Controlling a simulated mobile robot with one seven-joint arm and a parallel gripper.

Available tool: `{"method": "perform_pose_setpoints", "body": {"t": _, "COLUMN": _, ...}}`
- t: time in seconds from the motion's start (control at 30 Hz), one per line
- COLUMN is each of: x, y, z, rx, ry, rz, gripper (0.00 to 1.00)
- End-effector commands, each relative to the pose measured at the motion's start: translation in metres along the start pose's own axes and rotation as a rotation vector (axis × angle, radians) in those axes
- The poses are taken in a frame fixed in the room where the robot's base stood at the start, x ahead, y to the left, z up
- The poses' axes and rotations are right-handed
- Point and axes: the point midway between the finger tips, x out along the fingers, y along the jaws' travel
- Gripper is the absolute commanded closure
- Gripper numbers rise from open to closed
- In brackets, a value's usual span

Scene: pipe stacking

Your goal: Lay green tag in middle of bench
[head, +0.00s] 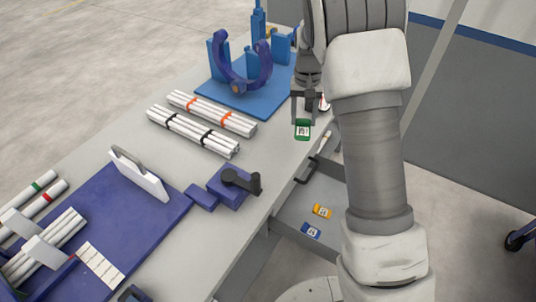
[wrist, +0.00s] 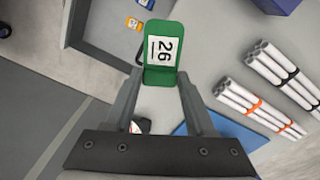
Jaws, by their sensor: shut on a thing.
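The green tag (head: 303,129) has a white label, which reads 26 in the wrist view (wrist: 164,46). My gripper (wrist: 158,80) is shut on the tag's near end and holds it out past the fingertips. In the head view my gripper (head: 306,108) points down, with the tag below it near the right edge of the bench (head: 275,160). I cannot tell the exact height of the tag above the bench.
Two white pipe bundles, one with orange bands (head: 212,113) and one with black bands (head: 193,132), lie on the bench. A blue fixture (head: 240,90) stands behind. An open drawer (head: 290,205) holds an orange tag (head: 322,211) and a blue tag (head: 311,230).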

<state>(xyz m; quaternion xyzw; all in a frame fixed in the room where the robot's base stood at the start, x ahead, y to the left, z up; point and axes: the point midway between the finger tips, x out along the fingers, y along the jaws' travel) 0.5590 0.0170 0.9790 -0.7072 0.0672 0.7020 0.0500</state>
Motion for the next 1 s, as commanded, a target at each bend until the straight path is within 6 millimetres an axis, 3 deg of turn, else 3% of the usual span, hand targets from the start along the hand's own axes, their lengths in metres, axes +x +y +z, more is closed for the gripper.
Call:
{"method": "perform_pose_setpoints", "body": {"t": 0.2, "x": 0.004, "y": -0.019, "z": -0.045, "rx": 0.076, "ry": 0.002, "rz": 0.004, "gripper": 0.97}}
{"method": "perform_pose_setpoints", "body": {"t": 0.5, "x": 0.011, "y": -0.044, "z": -0.092, "rx": 0.183, "ry": 0.000, "rz": 0.002, "gripper": 0.97}}
{"method": "perform_pose_setpoints", "body": {"t": 1.0, "x": 0.029, "y": -0.075, "z": -0.136, "rx": 0.365, "ry": -0.010, "rz": -0.015, "gripper": 0.97}}
